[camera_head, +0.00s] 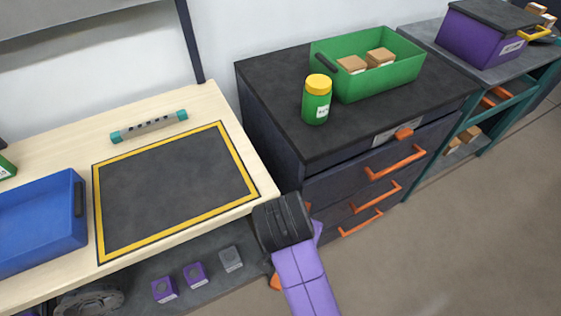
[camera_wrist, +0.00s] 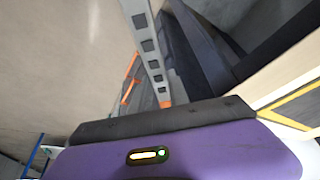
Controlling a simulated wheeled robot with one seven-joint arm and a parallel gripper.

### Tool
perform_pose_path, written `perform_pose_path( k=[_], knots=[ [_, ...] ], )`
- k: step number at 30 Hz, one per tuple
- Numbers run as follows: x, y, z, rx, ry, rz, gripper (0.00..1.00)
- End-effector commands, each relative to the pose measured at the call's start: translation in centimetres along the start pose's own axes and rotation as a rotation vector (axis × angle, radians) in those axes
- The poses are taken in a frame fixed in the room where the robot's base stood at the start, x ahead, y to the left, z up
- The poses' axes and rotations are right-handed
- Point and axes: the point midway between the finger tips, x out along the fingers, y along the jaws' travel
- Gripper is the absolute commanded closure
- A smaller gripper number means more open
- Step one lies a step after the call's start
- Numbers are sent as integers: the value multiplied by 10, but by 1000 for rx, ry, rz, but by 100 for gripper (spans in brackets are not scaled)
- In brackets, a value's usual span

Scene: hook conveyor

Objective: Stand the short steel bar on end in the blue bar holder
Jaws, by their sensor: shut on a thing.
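In the head view my gripper (camera_head: 283,222) is a dark block at the end of my purple arm, beside the front corner of the wooden bench. In the wrist view a grey bar with dark squares and an orange end (camera_wrist: 150,52) reaches from the top edge down to my gripper's dark edge. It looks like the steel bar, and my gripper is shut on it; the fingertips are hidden. I cannot make out the held bar in the head view. No blue bar holder is clearly seen; a small blue thing (camera_wrist: 36,155) shows at the lower left of the wrist view.
The wooden bench holds a yellow-edged dark mat (camera_head: 175,190), a blue bin (camera_head: 40,225) and a grey teal-ended bar (camera_head: 148,127). The dark cabinet carries a green bin (camera_head: 372,88) and a yellow-lidded green jar (camera_head: 316,104). Orange drawer handles (camera_head: 396,162) stick out; floor is clear at right.

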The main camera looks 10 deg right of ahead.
Motion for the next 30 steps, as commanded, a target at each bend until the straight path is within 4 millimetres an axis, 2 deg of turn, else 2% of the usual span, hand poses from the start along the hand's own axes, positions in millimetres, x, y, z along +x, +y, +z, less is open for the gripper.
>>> perform_pose_path(
  k=[1, 11, 18, 24, 30],
  knots=[
    [11, 9, 1, -30, 6, -2, 100],
    [77, 43, 19, -189, 1, -68, 100],
    [152, 81, 42, -370, -6, -147, 100],
    [206, 107, 59, -510, -6, -209, 100],
    [206, 104, 59, -513, -3, -217, 100]
  ],
)
